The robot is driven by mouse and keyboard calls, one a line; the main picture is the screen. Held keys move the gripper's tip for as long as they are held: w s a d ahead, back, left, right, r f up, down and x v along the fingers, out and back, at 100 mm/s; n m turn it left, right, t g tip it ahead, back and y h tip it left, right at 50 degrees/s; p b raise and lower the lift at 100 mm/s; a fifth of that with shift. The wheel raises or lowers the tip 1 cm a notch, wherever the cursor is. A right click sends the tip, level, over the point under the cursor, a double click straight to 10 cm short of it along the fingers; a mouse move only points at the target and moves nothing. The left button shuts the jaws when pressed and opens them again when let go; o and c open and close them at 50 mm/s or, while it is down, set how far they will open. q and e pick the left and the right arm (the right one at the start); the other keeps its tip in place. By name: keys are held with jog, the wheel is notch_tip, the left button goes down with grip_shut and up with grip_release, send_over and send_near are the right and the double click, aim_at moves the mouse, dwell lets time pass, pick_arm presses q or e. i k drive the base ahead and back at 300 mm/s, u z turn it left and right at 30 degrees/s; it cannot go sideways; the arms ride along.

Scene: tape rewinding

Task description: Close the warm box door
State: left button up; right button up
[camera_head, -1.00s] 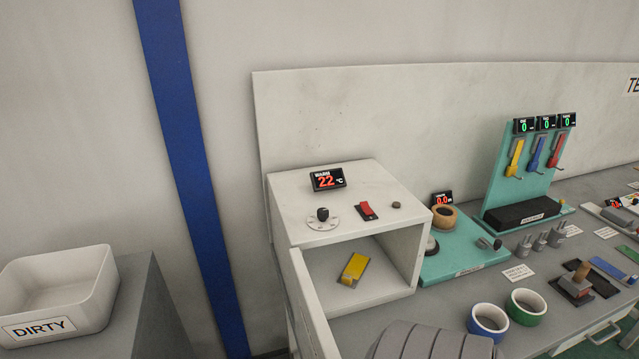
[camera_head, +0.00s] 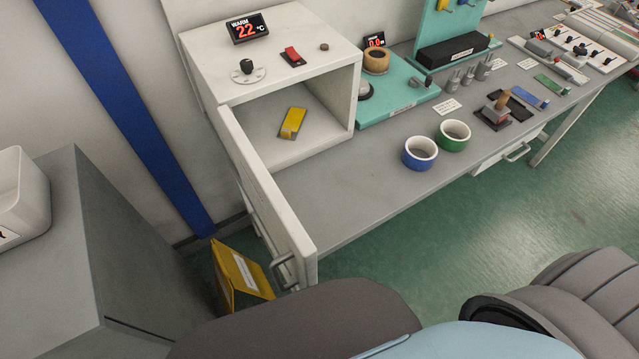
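The warm box (camera_head: 350,97) is a white cabinet on the grey bench, with a display reading 22 °C on top. Its white door (camera_head: 262,190) is hinged at the left front edge and stands wide open, swung out toward me. A grey handle (camera_head: 284,270) is on the door's outer left side near its free end. A yellow item (camera_head: 293,123) lies inside the box. Neither gripper is in view; only grey and light blue parts of my own body show along the bottom.
A blue cup (camera_head: 420,153) and a green cup (camera_head: 453,135) stand on the bench right of the box. A grey cabinet (camera_head: 60,250) with a white bin stands at left. Green floor is free in front of the bench.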

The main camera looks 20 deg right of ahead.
aim_at(297, 249)
jog(key=z, duration=0.05)
jog(key=k, duration=1.4)
jog(key=z, duration=0.75)
jog(key=i, duration=0.9)
jog(key=u, duration=0.7)
